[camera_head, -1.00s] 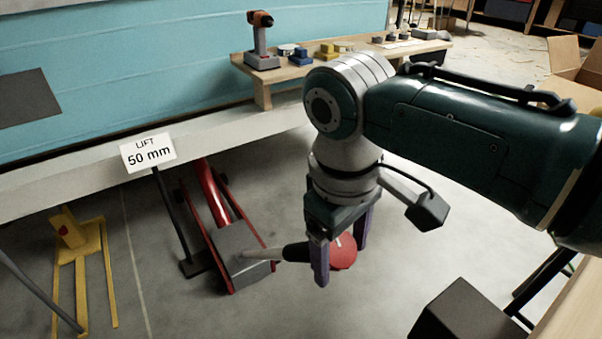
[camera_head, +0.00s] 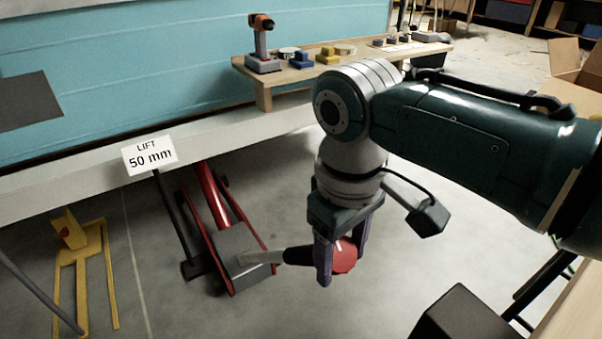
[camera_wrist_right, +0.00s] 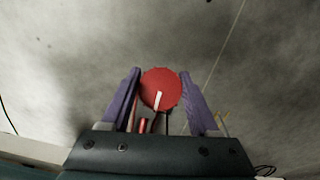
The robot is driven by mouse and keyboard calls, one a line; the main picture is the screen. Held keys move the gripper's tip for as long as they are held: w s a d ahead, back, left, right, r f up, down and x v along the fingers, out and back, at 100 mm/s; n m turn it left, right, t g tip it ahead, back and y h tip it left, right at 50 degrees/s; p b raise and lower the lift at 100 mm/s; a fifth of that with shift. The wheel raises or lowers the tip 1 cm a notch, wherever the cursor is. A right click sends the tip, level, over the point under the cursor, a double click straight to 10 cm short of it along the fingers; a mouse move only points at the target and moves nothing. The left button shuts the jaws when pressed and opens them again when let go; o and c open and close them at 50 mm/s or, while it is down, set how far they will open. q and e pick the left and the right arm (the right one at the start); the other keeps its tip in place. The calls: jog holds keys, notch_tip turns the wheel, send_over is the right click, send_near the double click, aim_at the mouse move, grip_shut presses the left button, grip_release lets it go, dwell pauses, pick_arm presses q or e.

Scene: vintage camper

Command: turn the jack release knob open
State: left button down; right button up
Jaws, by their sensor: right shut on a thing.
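The red round jack release knob (camera_head: 346,258) has a white pointer mark and sits at the end of a dark handle (camera_head: 298,256) from the red floor jack (camera_head: 238,258). My right gripper (camera_head: 341,264) points down with one purple finger on each side of the knob and is shut on it. In the right wrist view the knob (camera_wrist_right: 160,88) lies between the two fingers (camera_wrist_right: 160,76), its white mark running from near the centre toward the gripper body. Part of the knob is hidden by a finger in the head view. My left gripper is not in view.
A sign reading "LIFT 50 mm" (camera_head: 149,154) stands by the camper's lower edge. A yellow stand (camera_head: 75,245) is on the floor at left. A low bench (camera_head: 290,73) with a drill and small parts is behind. A dark box (camera_head: 465,318) is at lower right.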

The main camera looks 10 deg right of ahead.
jog(key=shift+r+m+g+y+p, duration=0.1)
jog(key=shift+m+g+y+p, duration=0.2)
jog(key=shift+m+y+p, duration=0.45)
jog(key=shift+a+m+y+p, duration=0.1)
jog(key=shift+m+y+p, duration=0.2)
jog(key=shift+m+y, duration=0.65)
jog(key=m+y, duration=0.1)
jog(key=m, duration=0.2)
jog(key=shift+y, duration=0.4)
jog(key=shift+a+m+y, duration=0.1)
jog(key=shift+m+y, duration=0.8)
jog(key=shift+m, duration=0.3)
jog(key=o, duration=1.4)
jog(key=shift+c, duration=0.2)
jog(key=shift+p, duration=0.3)
